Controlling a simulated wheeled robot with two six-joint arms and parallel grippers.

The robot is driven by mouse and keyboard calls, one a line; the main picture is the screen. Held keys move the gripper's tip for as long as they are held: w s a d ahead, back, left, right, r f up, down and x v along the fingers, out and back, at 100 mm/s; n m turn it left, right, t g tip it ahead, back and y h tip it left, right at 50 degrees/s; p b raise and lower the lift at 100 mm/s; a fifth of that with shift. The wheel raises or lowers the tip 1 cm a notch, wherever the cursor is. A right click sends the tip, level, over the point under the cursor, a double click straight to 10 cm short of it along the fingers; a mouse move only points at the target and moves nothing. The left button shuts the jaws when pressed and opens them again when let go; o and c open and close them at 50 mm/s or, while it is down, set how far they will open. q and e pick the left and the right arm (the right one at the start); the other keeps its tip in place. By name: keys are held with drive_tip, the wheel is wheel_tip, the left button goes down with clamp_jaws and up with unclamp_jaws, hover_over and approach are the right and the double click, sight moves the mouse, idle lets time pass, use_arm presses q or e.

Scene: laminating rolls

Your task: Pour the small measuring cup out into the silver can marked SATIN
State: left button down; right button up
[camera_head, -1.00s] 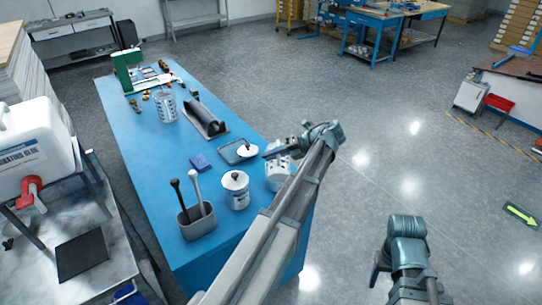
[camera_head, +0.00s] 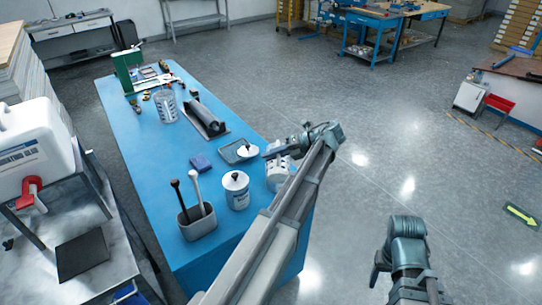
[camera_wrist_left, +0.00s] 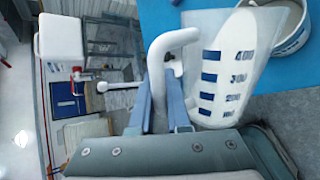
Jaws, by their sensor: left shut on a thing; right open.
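My left gripper (camera_head: 269,152) is shut on the handle of the small measuring cup (camera_head: 281,148), a whitish cup with dark scale marks. In the left wrist view the gripper (camera_wrist_left: 165,75) grips the handle of the cup (camera_wrist_left: 218,85), whose mouth end lies beside an open can (camera_wrist_left: 290,35). The cup appears tilted; I cannot see any flow. In the head view that can (camera_head: 274,180) stands just below the cup, partly hidden by my arm. Its label is not readable, so SATIN cannot be confirmed. My right gripper (camera_head: 376,272) is open and empty over the floor.
A lidded can (camera_head: 236,192) and a grey holder with two handles (camera_head: 197,222) stand nearby. A loose lid (camera_head: 247,151) lies on a dark tray (camera_head: 230,156). A larger measuring cup (camera_head: 166,107) and a roller (camera_head: 206,118) are further back on the blue table (camera_head: 140,150).

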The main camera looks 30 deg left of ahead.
use_arm(q)
drive_tip(key=shift+w+a+r+m+g+h+p, duration=0.3)
drive_tip(key=shift+w+a+r+m+g+p, duration=0.1)
drive_tip(key=shift+w+r+p, duration=0.35)
drive_tip(key=shift+s, duration=0.1)
idle(0.8)
drive_tip(key=shift+w+a+r+m+g+h+p, duration=0.5)
drive_tip(key=shift+w+r+g+p, duration=0.1)
drive_tip(key=shift+w+p, duration=0.2)
drive_tip(key=shift+s, duration=0.1)
idle(2.9)
drive_tip(key=shift+s+d+f+n+t+y+b, duration=0.2)
drive_tip(key=shift+s+d+n+t+y+b, duration=0.2)
drive_tip(key=shift+s, duration=0.2)
drive_tip(key=shift+s+d+f+n+t+y+b, duration=0.2)
drive_tip(key=shift+s+d+n+t, duration=0.15)
drive_tip(key=shift+s+t, duration=0.2)
idle(0.3)
